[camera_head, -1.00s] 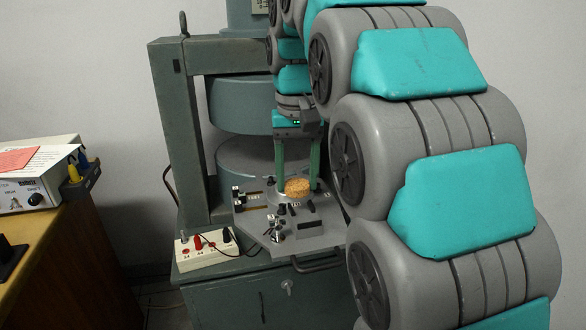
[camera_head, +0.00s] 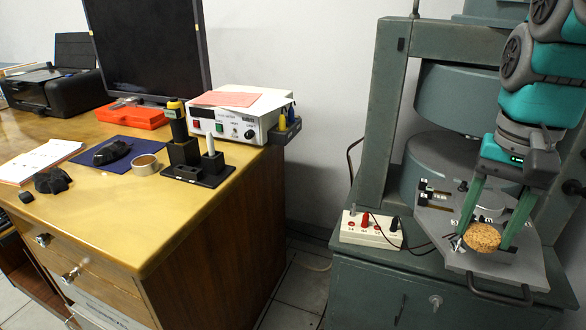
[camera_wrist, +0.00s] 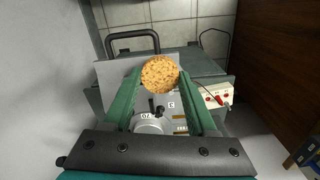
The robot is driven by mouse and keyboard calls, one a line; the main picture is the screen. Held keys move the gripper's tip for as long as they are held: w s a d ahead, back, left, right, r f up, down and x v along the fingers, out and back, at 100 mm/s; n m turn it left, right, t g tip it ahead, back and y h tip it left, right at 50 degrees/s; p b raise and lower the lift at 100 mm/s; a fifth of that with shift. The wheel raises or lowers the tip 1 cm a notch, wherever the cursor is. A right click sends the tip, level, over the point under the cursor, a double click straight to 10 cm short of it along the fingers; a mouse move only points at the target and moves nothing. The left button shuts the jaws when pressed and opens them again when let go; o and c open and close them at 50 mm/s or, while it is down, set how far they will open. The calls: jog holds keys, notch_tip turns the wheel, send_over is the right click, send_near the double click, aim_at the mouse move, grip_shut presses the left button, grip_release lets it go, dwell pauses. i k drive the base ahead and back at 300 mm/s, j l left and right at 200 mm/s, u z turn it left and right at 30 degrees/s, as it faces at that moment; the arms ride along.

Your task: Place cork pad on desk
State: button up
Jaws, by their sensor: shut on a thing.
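The round tan cork pad (camera_head: 482,237) is between the green fingers of my gripper (camera_head: 488,238), which is shut on it. The pad is in front of and over the grey metal plate of the magnet stand; I cannot tell the height of the gap. In the wrist view the cork pad (camera_wrist: 160,74) sits between the fingertips (camera_wrist: 160,80), with the plate's knobs and dial behind it. The yellow-brown desk (camera_head: 120,225) stands at the left in the head view, apart from my gripper.
On the desk are a white power supply (camera_head: 235,117), a black holder (camera_head: 198,165), a blue mat (camera_head: 115,155), a tape roll (camera_head: 145,165) and a monitor (camera_head: 150,45). The desk's front right area is clear. A white terminal box (camera_head: 370,229) stands on the magnet cabinet (camera_head: 400,280).

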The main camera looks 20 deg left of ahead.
aim_at(144, 219)
jog(key=u, duration=1.6)
jog(key=i+l+u, duration=0.15)
jog(key=u, duration=0.2)
jog(key=i+l+u, duration=0.2)
jog(key=u, duration=0.15)
